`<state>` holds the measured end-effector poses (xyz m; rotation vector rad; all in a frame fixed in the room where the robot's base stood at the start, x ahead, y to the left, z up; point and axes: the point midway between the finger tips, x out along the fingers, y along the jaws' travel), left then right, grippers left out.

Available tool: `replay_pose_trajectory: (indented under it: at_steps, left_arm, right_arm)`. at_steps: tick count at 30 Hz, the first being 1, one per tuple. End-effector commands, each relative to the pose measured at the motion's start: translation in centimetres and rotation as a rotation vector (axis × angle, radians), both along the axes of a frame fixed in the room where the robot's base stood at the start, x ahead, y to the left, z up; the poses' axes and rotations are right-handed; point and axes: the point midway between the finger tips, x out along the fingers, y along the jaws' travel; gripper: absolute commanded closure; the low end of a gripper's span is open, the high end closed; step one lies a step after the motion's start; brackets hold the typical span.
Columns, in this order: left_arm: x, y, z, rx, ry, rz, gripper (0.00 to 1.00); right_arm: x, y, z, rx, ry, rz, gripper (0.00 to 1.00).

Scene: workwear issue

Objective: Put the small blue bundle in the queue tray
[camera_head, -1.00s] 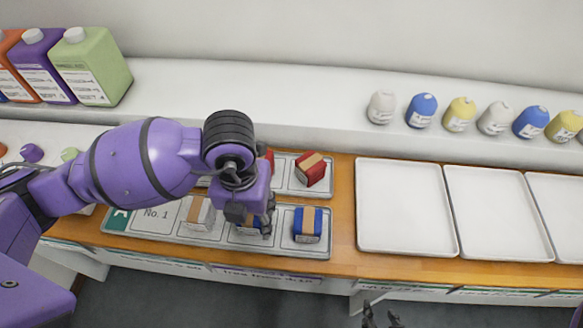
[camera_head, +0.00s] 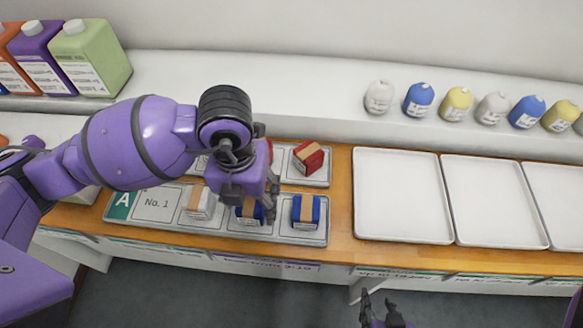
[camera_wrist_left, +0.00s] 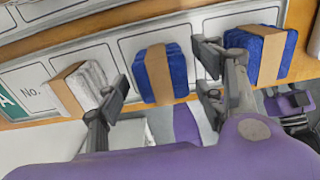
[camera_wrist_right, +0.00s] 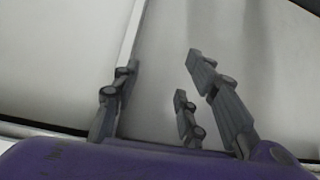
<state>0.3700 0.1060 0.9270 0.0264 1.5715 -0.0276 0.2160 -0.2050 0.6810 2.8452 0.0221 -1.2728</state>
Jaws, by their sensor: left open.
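A blue bundle with a tan band (camera_head: 248,216) lies in a slot of the front grey tray marked A, No. 1 (camera_head: 158,203). A second blue bundle (camera_head: 306,210) lies in the slot to its right. My left gripper (camera_head: 254,208) is open over the first one. In the left wrist view that bundle (camera_wrist_left: 157,72) shows between the spread fingers (camera_wrist_left: 163,72), and the second (camera_wrist_left: 262,52) is just beyond the right finger. My right gripper (camera_head: 385,308) is open and empty at the bottom edge; it also shows in the right wrist view (camera_wrist_right: 160,68).
A white bundle (camera_head: 200,203) lies left of the blue ones. A red bundle (camera_head: 308,157) sits in the tray behind. Empty white trays (camera_head: 402,195) fill the right side. Colored bottles (camera_head: 419,100) and large jugs (camera_head: 92,60) stand on the back shelf.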

Motion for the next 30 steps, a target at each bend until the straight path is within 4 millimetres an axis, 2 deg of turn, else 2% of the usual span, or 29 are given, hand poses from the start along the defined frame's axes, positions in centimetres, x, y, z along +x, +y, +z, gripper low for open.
replay_pose_trajectory:
  at_steps: [1, 6, 12, 18, 30]
  left_arm:
    - [0.2, 0.0, 1.4, 0.000, -0.009, -0.001, 0.37]
    - [0.2, 0.0, 5.2, 0.000, -0.008, -0.001, 0.37]
    - [0.1, 0.0, 8.4, 0.000, -0.006, -0.001, 0.37]
    - [0.0, 0.0, 9.6, 0.001, -0.001, 0.000, 0.37]
    - [0.0, 0.0, 9.5, 0.001, 0.001, 0.000, 0.37]
  right_arm:
    - [0.2, 0.1, 0.3, 0.001, -0.005, 0.001, 0.60]
    - [0.5, 0.3, 0.7, 0.005, -0.008, 0.003, 0.60]
    - [0.5, 0.5, 0.9, 0.008, -0.008, 0.007, 0.60]
    - [0.3, 0.5, 0.8, 0.008, -0.002, 0.008, 0.60]
    - [0.0, 0.3, 0.6, 0.005, 0.002, 0.007, 0.60]
